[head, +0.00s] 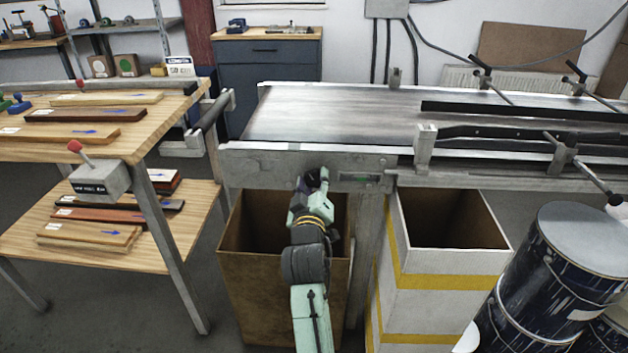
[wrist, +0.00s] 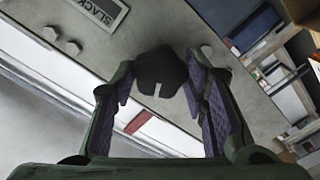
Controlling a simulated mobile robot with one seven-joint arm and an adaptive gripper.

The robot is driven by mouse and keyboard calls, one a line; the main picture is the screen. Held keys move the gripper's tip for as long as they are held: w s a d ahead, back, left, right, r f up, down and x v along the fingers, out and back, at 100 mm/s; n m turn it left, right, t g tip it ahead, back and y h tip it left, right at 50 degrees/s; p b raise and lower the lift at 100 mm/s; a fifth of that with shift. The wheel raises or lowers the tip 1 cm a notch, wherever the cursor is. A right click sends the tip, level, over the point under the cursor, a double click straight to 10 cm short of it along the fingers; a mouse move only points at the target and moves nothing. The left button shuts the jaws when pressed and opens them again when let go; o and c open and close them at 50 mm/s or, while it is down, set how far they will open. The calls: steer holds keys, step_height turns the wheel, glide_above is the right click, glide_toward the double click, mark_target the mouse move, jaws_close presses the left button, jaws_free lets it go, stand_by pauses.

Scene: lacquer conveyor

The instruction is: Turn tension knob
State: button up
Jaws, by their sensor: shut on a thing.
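The tension knob (wrist: 160,70) is black with a white pointer mark and sits on the grey side plate (wrist: 225,90) of the conveyor. In the wrist view my gripper (wrist: 159,76) has its purple-padded fingers on both sides of the knob, shut on it. A label (wrist: 97,12) reading "SLACK" is on the plate above left. In the head view my gripper (head: 314,180) is at the front end of the conveyor side plate (head: 255,167) and mostly hides the knob.
A brown open bin (head: 240,275) stands below my gripper, and a white bin (head: 430,270) with yellow bands stands to the right. Dark drums (head: 550,270) are at far right. A wooden workbench (head: 165,110) with coloured boards is at left.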

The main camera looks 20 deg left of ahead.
steer(key=n+p, duration=0.1)
steer(key=n, duration=0.3)
steer(key=shift+n+p, duration=0.3)
steer(key=shift+n, duration=1.6)
steer(key=shift+f, duration=0.1)
steer(key=o, duration=1.2)
steer(key=v, duration=1.2)
